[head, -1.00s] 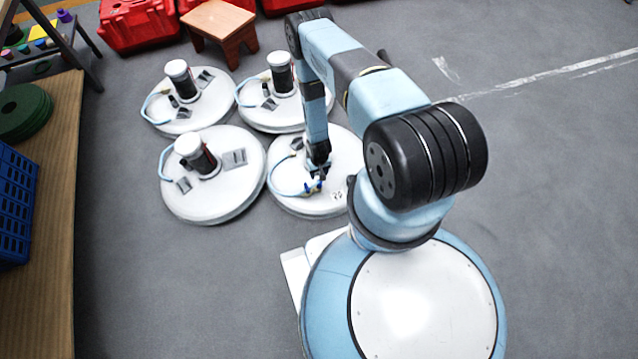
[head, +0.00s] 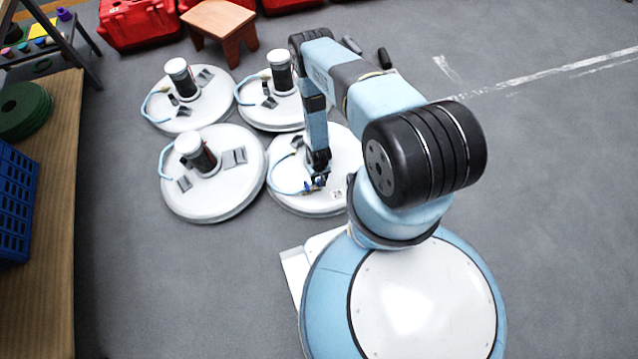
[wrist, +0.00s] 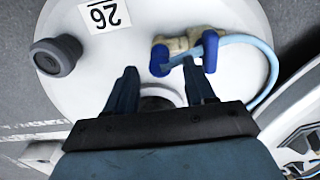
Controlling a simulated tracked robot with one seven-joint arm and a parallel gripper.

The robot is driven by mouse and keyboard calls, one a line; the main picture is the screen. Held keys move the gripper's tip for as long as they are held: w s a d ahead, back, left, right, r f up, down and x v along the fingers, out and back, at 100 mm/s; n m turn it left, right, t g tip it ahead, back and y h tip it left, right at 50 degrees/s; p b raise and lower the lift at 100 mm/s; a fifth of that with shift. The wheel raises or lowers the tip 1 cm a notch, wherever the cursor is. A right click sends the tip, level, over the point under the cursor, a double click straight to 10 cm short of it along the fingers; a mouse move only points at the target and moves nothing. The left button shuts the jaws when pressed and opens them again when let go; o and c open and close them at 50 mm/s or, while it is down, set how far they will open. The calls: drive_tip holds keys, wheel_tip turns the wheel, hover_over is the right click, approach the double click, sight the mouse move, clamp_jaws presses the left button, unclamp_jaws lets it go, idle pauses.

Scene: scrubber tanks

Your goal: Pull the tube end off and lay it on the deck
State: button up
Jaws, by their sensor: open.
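The tube end is a dark blue fitting (wrist: 210,52) at the tip of a light blue tube (wrist: 258,45). It sits at a beige connector (wrist: 180,44) whose other end has a blue cap, on the white round deck (wrist: 95,70). My gripper (wrist: 158,84) is open, with nothing between its fingers. In the wrist view its right finger is close to the blue fitting; whether they touch is unclear. In the head view my gripper (head: 317,178) is low over the front-right deck (head: 345,160), and the tube (head: 284,188) curves along that deck's left side.
A grey knob (wrist: 56,55) and a "26" label (wrist: 104,15) are on the deck. Other white tanks (head: 212,205) with upright cylinders stand to the left and behind. A wooden stool (head: 220,22) and red cases are at the back. The floor to the right is open.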

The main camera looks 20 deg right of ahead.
drive_tip(key=shift+f, duration=1.95)
drive_tip(key=shift+c, duration=0.5)
clamp_jaws()
drive_tip(key=shift+r, duration=0.1)
drive_tip(key=shift+r, duration=2.9)
